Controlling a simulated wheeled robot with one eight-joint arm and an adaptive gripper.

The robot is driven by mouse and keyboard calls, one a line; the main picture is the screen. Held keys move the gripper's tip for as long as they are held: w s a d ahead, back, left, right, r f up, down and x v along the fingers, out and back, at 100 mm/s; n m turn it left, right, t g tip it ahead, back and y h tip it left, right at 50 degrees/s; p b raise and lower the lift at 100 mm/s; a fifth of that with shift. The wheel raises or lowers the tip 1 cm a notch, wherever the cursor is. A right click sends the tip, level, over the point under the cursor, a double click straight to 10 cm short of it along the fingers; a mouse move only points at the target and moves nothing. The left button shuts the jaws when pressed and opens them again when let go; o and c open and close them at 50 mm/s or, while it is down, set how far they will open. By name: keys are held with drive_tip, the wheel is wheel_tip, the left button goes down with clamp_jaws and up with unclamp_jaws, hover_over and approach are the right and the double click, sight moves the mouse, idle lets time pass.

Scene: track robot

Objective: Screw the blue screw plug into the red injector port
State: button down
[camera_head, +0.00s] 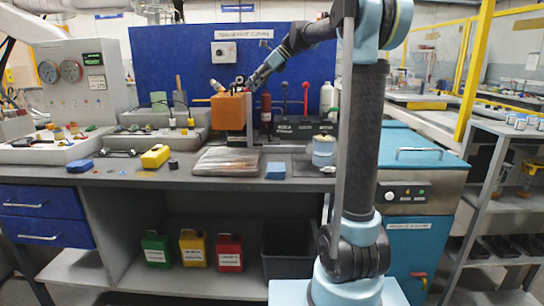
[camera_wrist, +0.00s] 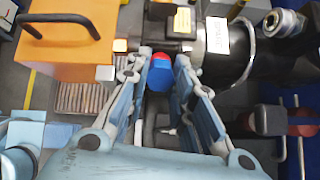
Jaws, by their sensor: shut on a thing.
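The blue screw plug (camera_wrist: 160,79) is between the two fingers of my gripper (camera_wrist: 162,62) in the wrist view, and the gripper is shut on it. A small red part, seemingly the red injector port (camera_wrist: 161,57), shows right at the plug's far end. The two look lined up and touching or nearly so; I cannot tell how deep the plug sits. In the head view my gripper (camera_head: 244,89) reaches down beside the orange box, and the plug and port are too small or hidden to make out there.
The orange box (camera_wrist: 75,45) with a black handle is close left of my gripper. A dark cylinder (camera_wrist: 225,50) with a white label and hose is close on the right. On the bench (camera_head: 130,178) lie a yellow block (camera_head: 155,157) and a clear-wrapped pack (camera_head: 226,161).

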drive_tip(key=shift+m, duration=0.5)
drive_tip(key=m, duration=0.5)
drive_tip(key=shift+f+m, duration=0.1)
drive_tip(key=shift+m, duration=0.3)
drive_tip(key=m, duration=0.6)
drive_tip(key=c, duration=1.3)
unclamp_jaws()
drive_tip(key=shift+c, duration=0.9)
